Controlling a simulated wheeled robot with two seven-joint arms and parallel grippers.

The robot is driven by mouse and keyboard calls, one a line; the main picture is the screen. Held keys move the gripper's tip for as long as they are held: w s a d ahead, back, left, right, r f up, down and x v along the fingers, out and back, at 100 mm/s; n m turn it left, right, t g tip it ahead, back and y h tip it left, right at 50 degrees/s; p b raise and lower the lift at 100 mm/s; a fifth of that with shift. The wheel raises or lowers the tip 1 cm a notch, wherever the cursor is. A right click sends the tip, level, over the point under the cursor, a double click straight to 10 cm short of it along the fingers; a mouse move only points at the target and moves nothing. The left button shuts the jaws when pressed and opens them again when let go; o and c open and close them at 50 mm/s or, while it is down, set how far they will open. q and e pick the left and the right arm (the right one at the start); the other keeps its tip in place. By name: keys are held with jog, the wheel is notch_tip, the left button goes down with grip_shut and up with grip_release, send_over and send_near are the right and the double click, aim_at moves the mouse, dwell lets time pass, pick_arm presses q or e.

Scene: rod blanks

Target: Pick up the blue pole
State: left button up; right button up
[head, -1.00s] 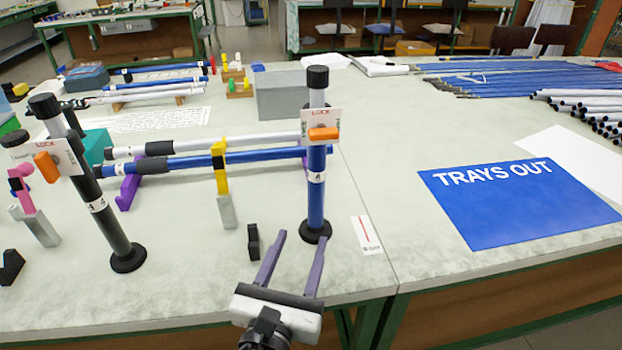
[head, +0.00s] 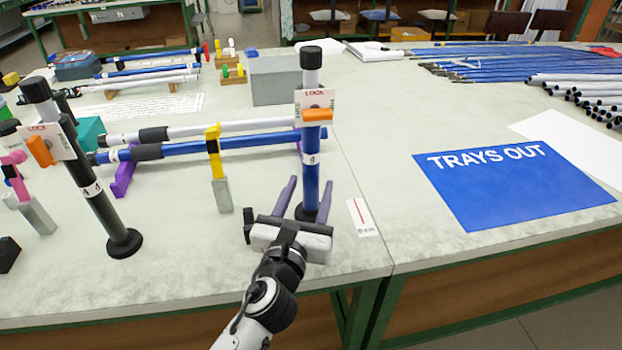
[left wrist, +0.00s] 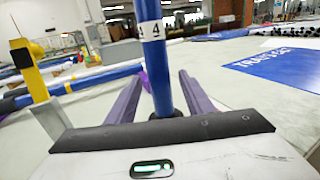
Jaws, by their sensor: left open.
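An upright blue pole (head: 311,183) stands on a round black foot at the table's front, with a white label marked 4, an orange lever on a LOCK plate and a black cap. It also shows in the left wrist view (left wrist: 152,55). My left gripper (head: 308,184) is open, low down by the pole. Its two purple fingers show on either side of the pole in both views. I cannot tell whether either finger touches it. The foot is mostly hidden by the gripper. Another blue pole (head: 255,141) lies across supports further left.
A dark upright pole (head: 97,195) stands to the left. A yellow clamp on a grey block (head: 222,195) stands closer in. A grey box (head: 277,85) is behind. A blue TRAYS OUT mat (head: 515,190) lies at right; the table between is mostly clear.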

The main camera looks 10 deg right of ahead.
aim_at(309, 147)
pick_arm(q)
jog(key=c, duration=1.1)
jog(key=shift+r, duration=0.1)
grip_shut()
pick_arm(e)
jog(key=shift+s+f, duration=0.15)
jog(key=shift+s+f, duration=0.1)
